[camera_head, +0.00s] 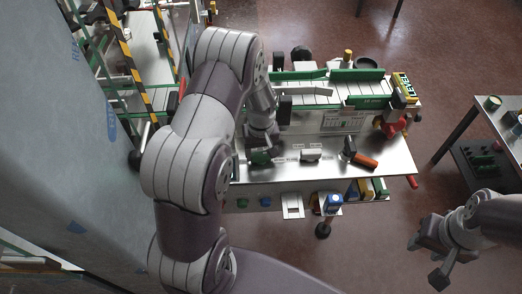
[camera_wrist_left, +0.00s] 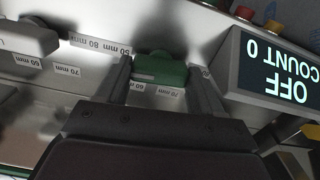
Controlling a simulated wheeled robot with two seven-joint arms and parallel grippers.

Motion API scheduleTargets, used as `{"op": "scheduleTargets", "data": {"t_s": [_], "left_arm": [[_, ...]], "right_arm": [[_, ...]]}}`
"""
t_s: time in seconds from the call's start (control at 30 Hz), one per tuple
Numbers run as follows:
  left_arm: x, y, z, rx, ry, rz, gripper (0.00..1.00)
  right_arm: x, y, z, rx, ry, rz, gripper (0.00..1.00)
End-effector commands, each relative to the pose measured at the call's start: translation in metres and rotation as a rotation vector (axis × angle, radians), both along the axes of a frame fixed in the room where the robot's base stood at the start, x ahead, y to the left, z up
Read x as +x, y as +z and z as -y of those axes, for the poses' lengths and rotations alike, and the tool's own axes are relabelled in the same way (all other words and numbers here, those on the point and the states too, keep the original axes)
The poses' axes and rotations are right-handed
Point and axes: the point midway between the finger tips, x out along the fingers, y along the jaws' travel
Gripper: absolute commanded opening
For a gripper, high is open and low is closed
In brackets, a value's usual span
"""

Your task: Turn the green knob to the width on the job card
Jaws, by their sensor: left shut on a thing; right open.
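The green knob (camera_wrist_left: 160,68) sits between the two fingers of my left gripper (camera_wrist_left: 160,75) in the left wrist view, and the fingers are shut on its sides. Labels for 50, 60, 70 and 80 mm show around the knobs; which one the green knob points at is unclear. In the head view the green knob (camera_head: 260,158) is at the left of the machine's front panel, partly under my left gripper (camera_head: 262,148). My right gripper (camera_head: 438,258) is open and empty at the lower right, away from the machine. No readable job card width shows.
A display (camera_wrist_left: 274,65) reads OFF, COUNT 0. A red part (camera_head: 392,128) is at the machine's right. A side table (camera_head: 500,115) stands at the far right, with open floor between.

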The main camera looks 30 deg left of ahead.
Motion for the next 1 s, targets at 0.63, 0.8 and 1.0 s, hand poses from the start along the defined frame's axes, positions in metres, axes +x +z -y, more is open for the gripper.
{"op": "scheduleTargets", "data": {"t_s": [0.63, 0.8, 1.0], "left_arm": [[0.000, 0.000, 0.000, 0.000, -0.101, 0.000, 0.93], [0.001, 0.007, 0.000, 0.000, -0.101, 0.002, 0.93], [0.002, 0.053, 0.000, 0.002, -0.101, 0.007, 0.93]], "right_arm": [[0.000, 0.000, 0.000, 0.000, 0.000, 0.000, 0.43], [0.000, -0.002, 0.000, 0.000, 0.000, 0.000, 0.43], [0.000, -0.014, 0.000, 0.000, 0.000, 0.000, 0.43]]}}
